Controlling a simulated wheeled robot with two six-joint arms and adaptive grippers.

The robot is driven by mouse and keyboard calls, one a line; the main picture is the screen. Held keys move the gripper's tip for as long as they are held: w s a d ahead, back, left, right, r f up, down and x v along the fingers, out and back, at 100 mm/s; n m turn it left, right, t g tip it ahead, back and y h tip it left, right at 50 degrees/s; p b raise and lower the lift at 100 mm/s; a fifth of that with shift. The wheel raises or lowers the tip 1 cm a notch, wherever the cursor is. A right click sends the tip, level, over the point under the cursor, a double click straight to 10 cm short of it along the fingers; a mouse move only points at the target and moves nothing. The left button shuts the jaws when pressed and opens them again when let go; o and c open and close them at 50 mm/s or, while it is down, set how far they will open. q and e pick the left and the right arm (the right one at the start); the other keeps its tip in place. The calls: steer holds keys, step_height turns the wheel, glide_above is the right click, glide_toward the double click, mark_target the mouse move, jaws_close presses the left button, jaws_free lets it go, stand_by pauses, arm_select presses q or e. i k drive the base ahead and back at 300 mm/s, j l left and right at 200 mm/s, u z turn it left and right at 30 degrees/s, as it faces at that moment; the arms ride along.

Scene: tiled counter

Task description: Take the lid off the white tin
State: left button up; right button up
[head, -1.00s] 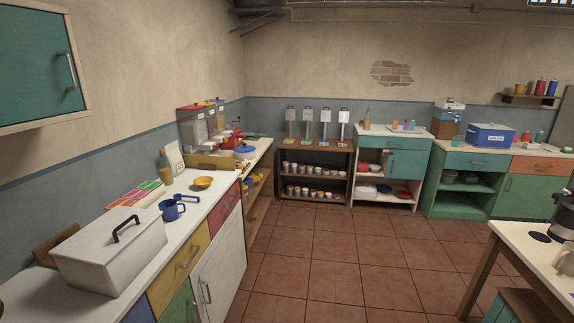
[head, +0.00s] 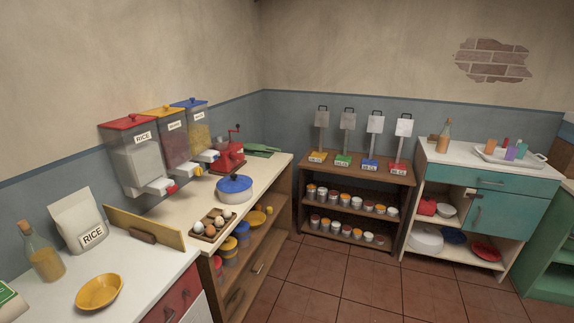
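No lidded white tin like the large white box with a black handle of the earlier head view is in the picture now. Neither of my grippers shows in the head view. On the left counter stands a small white pot (head: 236,195) with a blue lid (head: 234,184).
A brown shelf (head: 352,172) and a teal cabinet (head: 490,180) line the back. Tiled floor (head: 350,280) is clear.

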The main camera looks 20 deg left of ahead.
mark_target(234, 183)
steer(key=i+l+u, duration=0.1)
steer(key=i+u, duration=0.3)
steer(key=i, duration=0.15)
steer(key=i+l+u, duration=0.8)
steer(key=i, duration=0.2)
steer(key=i+l+u, duration=0.4)
steer(key=l, duration=0.1)
